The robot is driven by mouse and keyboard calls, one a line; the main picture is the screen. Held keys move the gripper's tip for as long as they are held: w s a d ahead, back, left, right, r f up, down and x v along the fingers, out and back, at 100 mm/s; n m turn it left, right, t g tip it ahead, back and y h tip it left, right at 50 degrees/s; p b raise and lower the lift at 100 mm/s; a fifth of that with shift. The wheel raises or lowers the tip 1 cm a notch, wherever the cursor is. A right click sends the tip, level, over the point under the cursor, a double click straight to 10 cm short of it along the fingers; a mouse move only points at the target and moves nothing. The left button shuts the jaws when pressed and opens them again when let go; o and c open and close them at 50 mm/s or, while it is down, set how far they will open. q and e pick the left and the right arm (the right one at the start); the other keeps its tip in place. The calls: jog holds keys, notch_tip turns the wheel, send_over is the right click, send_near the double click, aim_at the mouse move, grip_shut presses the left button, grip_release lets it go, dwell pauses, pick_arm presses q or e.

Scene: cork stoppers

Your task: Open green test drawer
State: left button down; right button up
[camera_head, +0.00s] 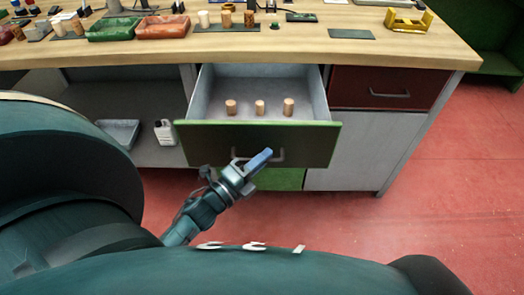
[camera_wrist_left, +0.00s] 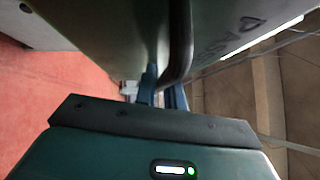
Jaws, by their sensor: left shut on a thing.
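The green drawer (camera_head: 215,135) stands pulled out from the workbench, with its grey inside in view. Three cork stoppers stand upright in it: a left one (camera_head: 231,107), a middle one (camera_head: 260,107) and a right one (camera_head: 289,106). My left gripper (camera_head: 262,157) is at the drawer front, shut on the dark bar handle (camera_head: 282,156). In the left wrist view, the blue fingers (camera_wrist_left: 162,92) lie on both sides of the handle (camera_wrist_left: 181,40), close against the drawer front. My right gripper is not in view.
The wooden benchtop (camera_head: 280,48) above holds red and green trays, corks and a yellow holder (camera_head: 408,20). A closed red drawer (camera_head: 385,88) is at the right. An open shelf at the left holds a white bottle (camera_head: 165,132). Red floor is clear at the right.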

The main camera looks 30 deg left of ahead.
pick_arm(q)
jog(key=c, duration=1.5)
grip_release()
jog(key=shift+s, duration=0.1)
jog(key=v, duration=1.3)
jog(key=shift+f, duration=0.1)
